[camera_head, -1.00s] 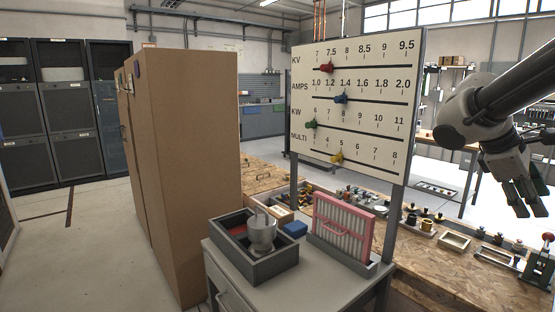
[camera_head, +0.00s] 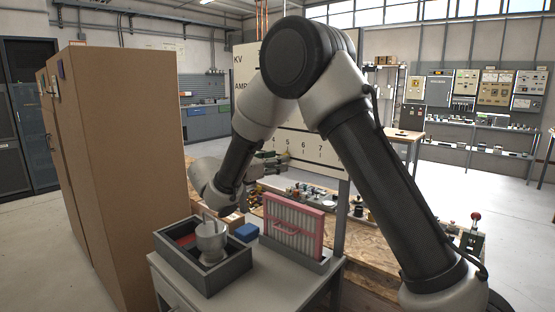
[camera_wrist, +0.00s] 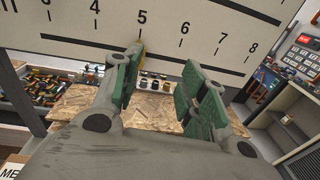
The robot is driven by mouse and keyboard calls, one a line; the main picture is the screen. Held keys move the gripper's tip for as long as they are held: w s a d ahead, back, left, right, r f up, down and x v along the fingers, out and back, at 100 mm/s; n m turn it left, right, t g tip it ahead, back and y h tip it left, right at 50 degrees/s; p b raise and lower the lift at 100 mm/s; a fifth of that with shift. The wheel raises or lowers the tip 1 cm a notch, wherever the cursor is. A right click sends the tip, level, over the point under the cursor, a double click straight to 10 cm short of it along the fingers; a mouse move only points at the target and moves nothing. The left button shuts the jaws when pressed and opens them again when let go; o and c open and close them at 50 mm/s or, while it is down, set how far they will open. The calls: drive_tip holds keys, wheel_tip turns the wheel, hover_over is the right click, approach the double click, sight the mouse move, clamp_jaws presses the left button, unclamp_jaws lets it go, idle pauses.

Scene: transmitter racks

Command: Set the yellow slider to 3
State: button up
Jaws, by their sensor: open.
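The board (camera_head: 325,160) is mostly hidden behind my arm in the head view; the lower scale numbers 5, 6 and 7 show. In the wrist view the board's lower part (camera_wrist: 205,28) shows 4 to 8 with tick marks, and another tick left of 4. The yellow slider (camera_wrist: 139,43) shows as a small yellow patch just below the 5, mostly hidden by my left finger. My gripper (camera_wrist: 163,60) is open, its fingers apart below the scale, the left fingertip at the slider; contact cannot be told. In the head view my gripper (camera_head: 278,161) is in front of the board's lower edge.
A grey cabinet (camera_head: 165,275) below carries a dark box (camera_head: 190,268) with a grey cup (camera_head: 211,240) and a pink-framed rack (camera_head: 292,235). Tall cardboard-brown cabinets (camera_head: 130,160) stand at left. A wooden bench (camera_wrist: 160,110) with small parts lies below the board.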

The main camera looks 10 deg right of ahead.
drive_tip(key=shift+n+t, duration=0.7)
drive_tip(key=w+d, duration=0.1)
drive_tip(key=w, duration=0.1)
drive_tip(key=w+d, duration=0.1)
drive_tip(key=w, duration=0.1)
drive_tip(key=w+d+f, duration=0.1)
drive_tip(key=w, duration=0.1)
drive_tip(key=shift+w+d+f, duration=0.1)
drive_tip(key=shift+d, duration=0.15)
clamp_jaws()
